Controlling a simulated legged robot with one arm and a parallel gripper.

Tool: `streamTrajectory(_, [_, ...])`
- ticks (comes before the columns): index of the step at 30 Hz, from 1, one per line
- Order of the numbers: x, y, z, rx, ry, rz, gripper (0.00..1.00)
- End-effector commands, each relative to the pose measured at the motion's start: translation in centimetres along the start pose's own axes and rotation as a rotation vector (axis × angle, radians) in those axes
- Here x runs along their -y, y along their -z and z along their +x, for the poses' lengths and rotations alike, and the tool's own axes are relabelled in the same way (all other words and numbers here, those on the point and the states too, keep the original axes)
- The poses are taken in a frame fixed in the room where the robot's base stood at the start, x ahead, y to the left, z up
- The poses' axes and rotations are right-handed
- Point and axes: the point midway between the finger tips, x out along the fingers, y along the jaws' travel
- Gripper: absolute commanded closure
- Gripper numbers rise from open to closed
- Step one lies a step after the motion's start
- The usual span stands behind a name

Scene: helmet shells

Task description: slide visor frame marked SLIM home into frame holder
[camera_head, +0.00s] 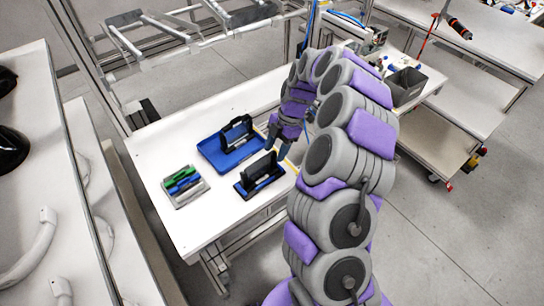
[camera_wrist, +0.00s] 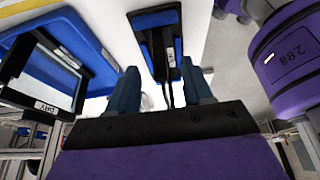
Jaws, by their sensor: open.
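A black rectangular frame (camera_head: 237,131) stands upright in the blue tray (camera_head: 213,154) on the white table. In the wrist view a black frame (camera_wrist: 75,100) with a small white tag shows at the left; I cannot surely read the tag. A black holder with blue parts (camera_head: 247,189) stands nearer on the table, with an upright dark part. In the wrist view this holder (camera_wrist: 155,19) is ahead, with a white tag. My gripper (camera_head: 275,140) is open and empty beside the tray and holder. Its two fingers (camera_wrist: 160,82) are apart, with the holder showing beyond the gap.
A grey bin (camera_head: 184,187) with green and blue items stands at the table's left. The white table (camera_head: 155,150) is bare around these things. A metal rack (camera_head: 165,30) stands behind. A cart with a dark box (camera_head: 406,85) stands to the right.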

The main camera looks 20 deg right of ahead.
Motion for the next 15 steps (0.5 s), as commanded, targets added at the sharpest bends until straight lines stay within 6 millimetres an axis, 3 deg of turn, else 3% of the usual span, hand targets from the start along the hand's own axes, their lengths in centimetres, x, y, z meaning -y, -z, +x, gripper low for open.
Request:
streamTrajectory(9, [-0.1,0.0,-7.4,0.001,-0.002,0.001,0.5])
streamTrajectory(15, [-0.1,-0.1,-10.5,-0.001,0.002,0.001,0.5])
